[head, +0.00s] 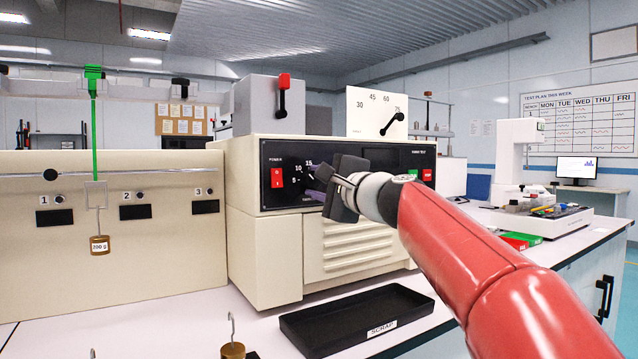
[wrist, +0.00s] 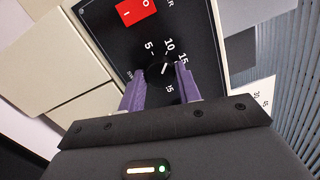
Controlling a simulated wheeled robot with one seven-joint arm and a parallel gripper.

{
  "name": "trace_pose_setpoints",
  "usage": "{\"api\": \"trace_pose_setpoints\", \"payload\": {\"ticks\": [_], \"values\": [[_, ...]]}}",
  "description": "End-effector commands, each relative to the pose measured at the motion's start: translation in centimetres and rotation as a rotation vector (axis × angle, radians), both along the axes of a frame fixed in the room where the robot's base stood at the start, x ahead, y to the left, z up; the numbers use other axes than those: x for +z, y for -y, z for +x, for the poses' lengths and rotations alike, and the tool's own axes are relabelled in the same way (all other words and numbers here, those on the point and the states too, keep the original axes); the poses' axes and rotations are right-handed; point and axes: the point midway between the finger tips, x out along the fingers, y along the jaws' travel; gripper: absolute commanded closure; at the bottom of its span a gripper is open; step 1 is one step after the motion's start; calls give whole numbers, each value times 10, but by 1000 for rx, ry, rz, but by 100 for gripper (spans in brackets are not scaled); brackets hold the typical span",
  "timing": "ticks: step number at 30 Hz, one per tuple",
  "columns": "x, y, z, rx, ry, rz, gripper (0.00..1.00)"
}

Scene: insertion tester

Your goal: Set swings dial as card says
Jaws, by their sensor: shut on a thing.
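The swings dial is a small black knob (wrist: 157,70) with a white pointer line, on the machine's black front panel (head: 279,157). Around it are the marks 5, 10, 15 and one more number lower down that is hard to read. In the wrist view the pointer leans up towards the 10 side; its exact setting is hard to tell. My gripper (wrist: 160,74) has its purple fingers shut on the knob from both sides. In the head view my gripper (head: 320,183) covers most of the dial. I cannot make out a card with a setting.
A red power switch (head: 277,178) sits left of the dial. Green and red buttons (head: 427,175) are at the panel's right. A black scrap tray (head: 357,318) lies below. A weight (head: 99,245) hangs at the left. A wall plan (head: 580,122) hangs at the back.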

Motion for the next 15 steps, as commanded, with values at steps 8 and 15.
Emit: {"api": "trace_pose_setpoints", "payload": {"ticks": [8, 15], "values": [[-1, 0, 0, -1, -1, -2, 45], [-1, 1, 0, -1, 0, -1, 45]]}}
